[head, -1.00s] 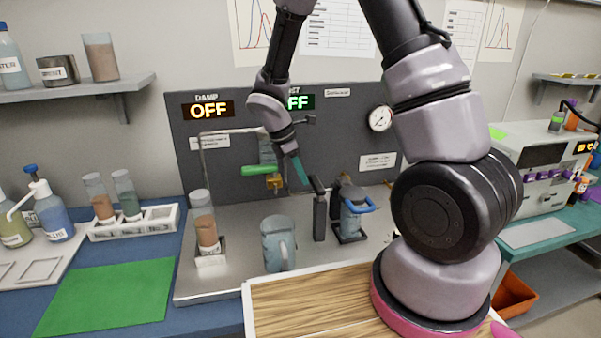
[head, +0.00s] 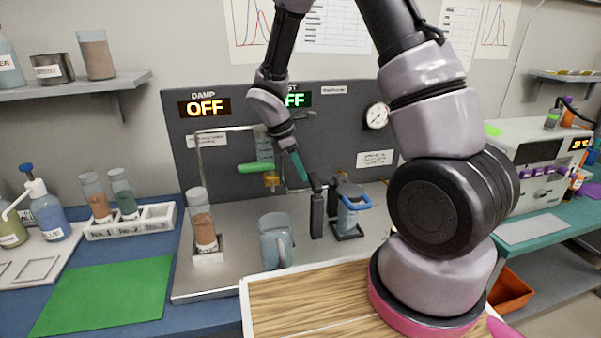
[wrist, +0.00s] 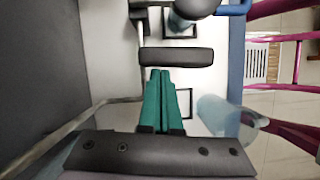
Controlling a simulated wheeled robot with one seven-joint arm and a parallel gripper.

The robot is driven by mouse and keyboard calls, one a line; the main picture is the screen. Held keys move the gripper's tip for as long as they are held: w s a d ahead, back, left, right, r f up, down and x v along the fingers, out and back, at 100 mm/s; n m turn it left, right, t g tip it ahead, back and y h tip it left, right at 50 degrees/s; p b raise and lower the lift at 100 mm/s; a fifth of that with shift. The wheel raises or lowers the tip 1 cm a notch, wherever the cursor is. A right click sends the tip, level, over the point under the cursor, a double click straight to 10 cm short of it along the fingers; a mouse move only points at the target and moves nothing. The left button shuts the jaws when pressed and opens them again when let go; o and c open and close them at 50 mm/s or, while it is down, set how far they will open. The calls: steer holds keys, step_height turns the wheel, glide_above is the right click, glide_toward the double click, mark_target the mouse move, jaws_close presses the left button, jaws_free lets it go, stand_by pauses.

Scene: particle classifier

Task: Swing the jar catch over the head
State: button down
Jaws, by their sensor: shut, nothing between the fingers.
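My gripper (head: 303,177) has teal fingers pressed together and is empty. It points down just left of a black post with a crossbar on top (head: 317,212). In the wrist view the shut fingertips (wrist: 160,73) sit close to the black bar (wrist: 175,57); I cannot tell if they touch. Right of the post stands a glass jar (head: 349,218) in a black stand with a dark top and a blue handle (head: 358,203). The jar also shows at the top of the wrist view (wrist: 180,22). I cannot make out which part is the catch.
A bluish jug (head: 275,243) stands in front of the post on the steel tray (head: 235,280). A tube of brown grains (head: 202,222) is to the left. A green-handled valve (head: 256,168) is on the grey panel (head: 345,110) behind my gripper.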

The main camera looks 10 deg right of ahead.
steer(key=d+m, duration=0.1)
steer(key=d+m+g, duration=0.1)
steer(key=m, duration=0.1)
steer(key=shift+w, duration=0.35)
steer(key=s+d+m+g+y, duration=0.2)
steer(key=d+m, duration=0.4)
steer(key=m, duration=0.7)
steer(key=shift+s+d+m+g+y, duration=0.25)
steer(key=shift+s+m+g+y, duration=0.25)
steer(key=shift+y, duration=0.8)
steer(key=shift+s, duration=0.15)
steer(key=v, duration=1)
steer(key=shift+r, duration=0.4)
